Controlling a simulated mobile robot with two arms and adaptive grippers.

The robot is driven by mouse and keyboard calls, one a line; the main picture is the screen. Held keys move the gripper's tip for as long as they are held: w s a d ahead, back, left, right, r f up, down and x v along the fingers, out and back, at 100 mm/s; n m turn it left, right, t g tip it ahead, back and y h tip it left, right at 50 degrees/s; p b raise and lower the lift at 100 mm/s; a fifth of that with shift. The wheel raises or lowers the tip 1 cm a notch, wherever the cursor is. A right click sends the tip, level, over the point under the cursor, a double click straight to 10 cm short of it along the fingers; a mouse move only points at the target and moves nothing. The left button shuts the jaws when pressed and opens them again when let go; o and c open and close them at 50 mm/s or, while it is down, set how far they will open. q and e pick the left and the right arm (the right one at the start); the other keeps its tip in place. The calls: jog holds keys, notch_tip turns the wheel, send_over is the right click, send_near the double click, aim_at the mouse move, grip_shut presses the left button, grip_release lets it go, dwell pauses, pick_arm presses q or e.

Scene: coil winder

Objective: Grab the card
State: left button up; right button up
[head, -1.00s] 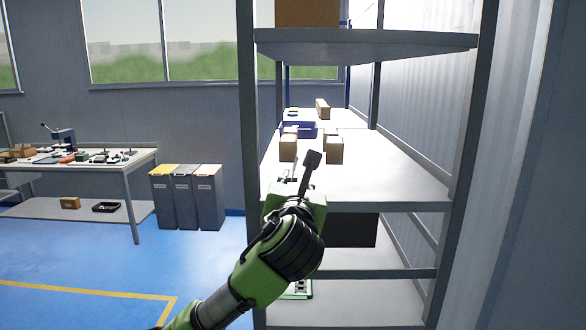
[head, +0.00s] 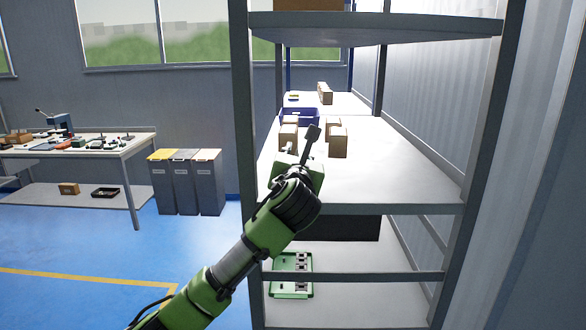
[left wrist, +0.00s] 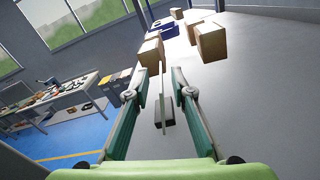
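My left gripper (head: 301,143) is over the middle shelf board in the head view, near its left edge. In the left wrist view its two green fingers (left wrist: 160,82) are spread wide apart, and it is open. A thin pale upright strip (left wrist: 162,84), seen edge-on, shows between the fingers and may be the card. A small dark block (left wrist: 164,112) is below it, also between the fingers. Neither finger clearly touches the strip. In the head view I cannot make out the card. My right gripper is not in view.
Brown boxes (head: 337,142) and a blue bin (head: 299,117) stand farther back on the shelf board (head: 385,185). A shelf post (head: 243,150) rises left of my arm. A green tray (head: 291,276) lies on the lower level. The board's right side is clear.

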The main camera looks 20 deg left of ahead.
pick_arm(q)
jog(key=p+x, duration=0.2)
jog(key=x, duration=0.2)
jog(key=shift+d+r, duration=0.15)
jog(key=shift+r, duration=0.05)
jog(key=shift+w+f, duration=0.15)
jog(key=shift+w, duration=0.4)
grip_shut()
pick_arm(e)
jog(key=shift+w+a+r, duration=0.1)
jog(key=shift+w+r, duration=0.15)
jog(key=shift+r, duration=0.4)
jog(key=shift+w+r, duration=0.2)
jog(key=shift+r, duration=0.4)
